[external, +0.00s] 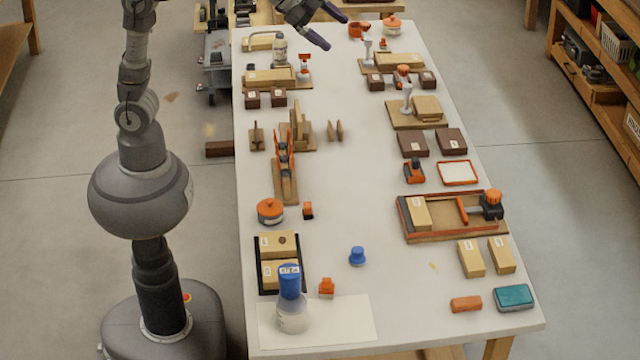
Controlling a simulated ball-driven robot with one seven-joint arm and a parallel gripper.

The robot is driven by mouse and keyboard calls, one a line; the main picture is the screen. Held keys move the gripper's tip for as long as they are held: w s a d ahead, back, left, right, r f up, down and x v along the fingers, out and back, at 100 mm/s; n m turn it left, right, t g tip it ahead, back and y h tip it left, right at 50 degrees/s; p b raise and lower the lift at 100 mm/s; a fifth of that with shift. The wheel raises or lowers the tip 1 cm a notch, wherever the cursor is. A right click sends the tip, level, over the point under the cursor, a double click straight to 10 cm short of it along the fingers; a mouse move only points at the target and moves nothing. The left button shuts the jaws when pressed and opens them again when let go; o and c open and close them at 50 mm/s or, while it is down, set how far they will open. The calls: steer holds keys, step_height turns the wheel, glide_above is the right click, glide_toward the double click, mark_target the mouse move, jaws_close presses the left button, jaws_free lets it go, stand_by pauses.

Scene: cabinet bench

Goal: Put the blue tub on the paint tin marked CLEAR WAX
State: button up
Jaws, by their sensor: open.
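My gripper (337,32) is open and empty above the far end of the white table, its two dark fingers spread apart. A blue tub with a pale label (289,283) stands at the near left, on top of a whitish translucent jar (292,316). A small blue knob-shaped piece (357,256) stands alone right of it. A round tin with an orange top (270,210) stands at the left edge, and a similar one (392,27) stands at the far end. I cannot read CLEAR WAX on either. My gripper is far from the blue tub.
A black tray with wooden blocks (259,260) lies behind the jar, which stands on a pale sheet (350,322). A red-framed tray (405,232) and a teal box (514,297) are at the right. The table's middle strip is mostly clear.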

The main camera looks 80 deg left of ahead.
steer(key=s+a+r+n+t+y, duration=0.1)
steer(key=s+a+r+n, duration=0.3)
steer(key=a+r, duration=0.4)
steer(key=s+a+r+n+t+y, duration=0.1)
steer(key=s+a+r+n+t, duration=0.3)
steer(key=s+a+r, duration=0.3)
step_height(320, 180, up, 2)
steer(key=shift+s+a+r+n+t+y, duration=0.15)
steer(key=shift+a+n+t+y, duration=0.2)
steer(key=shift+a+n, duration=0.35)
